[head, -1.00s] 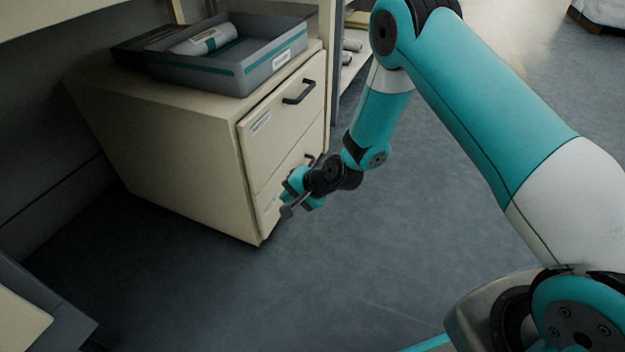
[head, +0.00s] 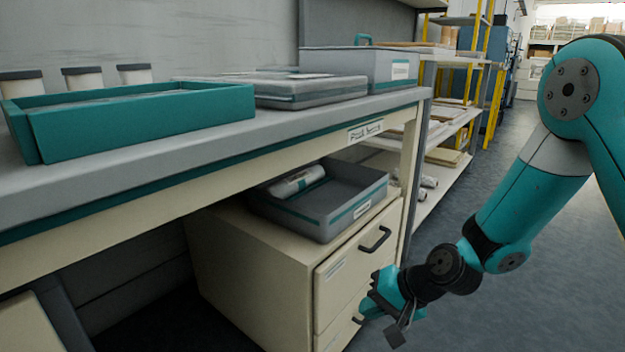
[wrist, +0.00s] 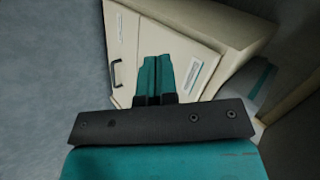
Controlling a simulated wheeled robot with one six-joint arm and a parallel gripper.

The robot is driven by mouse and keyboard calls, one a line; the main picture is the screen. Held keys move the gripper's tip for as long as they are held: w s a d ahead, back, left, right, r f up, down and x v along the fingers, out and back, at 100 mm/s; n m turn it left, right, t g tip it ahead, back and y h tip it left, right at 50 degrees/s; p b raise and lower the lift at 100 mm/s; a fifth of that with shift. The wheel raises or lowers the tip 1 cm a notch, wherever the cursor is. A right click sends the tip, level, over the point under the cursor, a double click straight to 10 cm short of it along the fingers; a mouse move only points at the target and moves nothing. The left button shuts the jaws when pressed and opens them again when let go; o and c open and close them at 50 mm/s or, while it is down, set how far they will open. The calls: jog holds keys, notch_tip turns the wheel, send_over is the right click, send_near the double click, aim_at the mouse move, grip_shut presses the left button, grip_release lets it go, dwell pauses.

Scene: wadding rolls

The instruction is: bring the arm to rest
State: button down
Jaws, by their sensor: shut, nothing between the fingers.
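My gripper (head: 398,325) is in front of the drawer cabinet (head: 240,262) in the head view, low beside its drawer fronts. In the wrist view my gripper (wrist: 157,62) has its two teal fingers together, with nothing between them. The cabinet's pale drawer front (wrist: 128,42) lies beyond the fingertips there. My arm comes down from the right side of the head view, bent at the elbow. Whether any part of it touches the cabinet cannot be told.
A grey tray (head: 345,222) holding a wadding roll (head: 297,182) sits on the cabinet under the bench (head: 290,132). A teal tray (head: 150,125) and a grey bin (head: 345,65) stand on the bench. Shelving (head: 455,150) stands behind. The floor at right (head: 535,290) is clear.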

jog(key=s+r+n+g+h+p, duration=0.1)
jog(key=s+r+n+p, duration=0.15)
jog(key=s+r, duration=0.4)
jog(key=s+r+n+g+p, duration=0.1)
jog(key=s+r+n, duration=0.2)
jog(key=r, duration=0.7)
jog(key=s+d+r+n+g+h+p, duration=0.25)
jog(key=s+r+n+p, duration=0.2)
jog(key=s+r, duration=0.8)
notch_tip(320, 180, up, 36)
jog(key=s+p, duration=0.1)
jog(key=p, duration=3.6)
jog(key=shift+s+d+t, duration=0.2)
jog(key=shift+d+t, duration=0.15)
jog(key=shift+d, duration=0.05)
jog(key=shift+f, duration=0.1)
jog(key=shift+s, duration=0.1)
